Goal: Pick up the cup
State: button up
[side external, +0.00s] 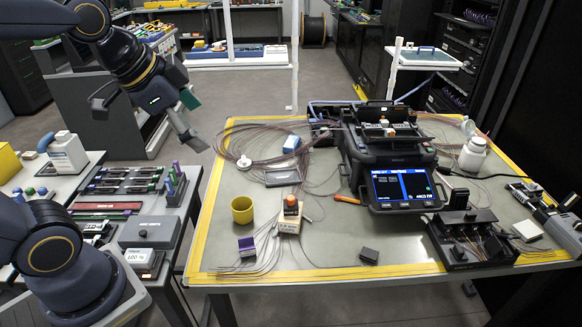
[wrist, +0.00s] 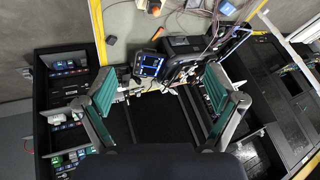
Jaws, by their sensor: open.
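The cup (side external: 242,210) is a small yellow cup standing upright near the left edge of the worktable in the side external view. My gripper (side external: 150,122) is in the air to the upper left of the cup, well away from it. Its two green-padded fingers are spread wide with nothing between them. In the wrist view my gripper (wrist: 160,88) is also open and empty. I cannot make out the cup clearly in the wrist view.
A fusion splicer (side external: 390,155) with a lit screen fills the table's middle. A wooden block (side external: 288,221) with an orange-topped piece stands right of the cup. A purple box (side external: 246,246) and loose fibres lie in front. A side bench (side external: 120,208) stands left across a gap.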

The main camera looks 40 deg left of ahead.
jog(key=w+a+f+m+g, duration=0.35)
jog(key=w+a+f, duration=0.35)
jog(key=w+f, duration=0.55)
jog(key=shift+n+g+h, duration=0.65)
jog(key=shift+g+h, duration=0.15)
jog(key=shift+g, duration=0.05)
jog(key=a+f, duration=0.1)
jog(key=f, duration=0.5)
jog(key=a+f, duration=0.1)
jog(key=f, duration=0.6)
jog(key=a+f, duration=0.2)
jog(key=f, duration=0.5)
jog(key=shift+w+f, duration=0.1)
jog(key=shift+w, duration=0.1)
jog(key=f, duration=0.3)
jog(key=w+d+f, duration=0.1)
jog(key=f, duration=0.1)
jog(key=shift+f, duration=0.35)
jog(key=c, duration=1.3)
jog(key=shift+w, duration=0.1)
jog(key=shift+c, duration=0.3)
jog(key=shift+r, duration=0.15)
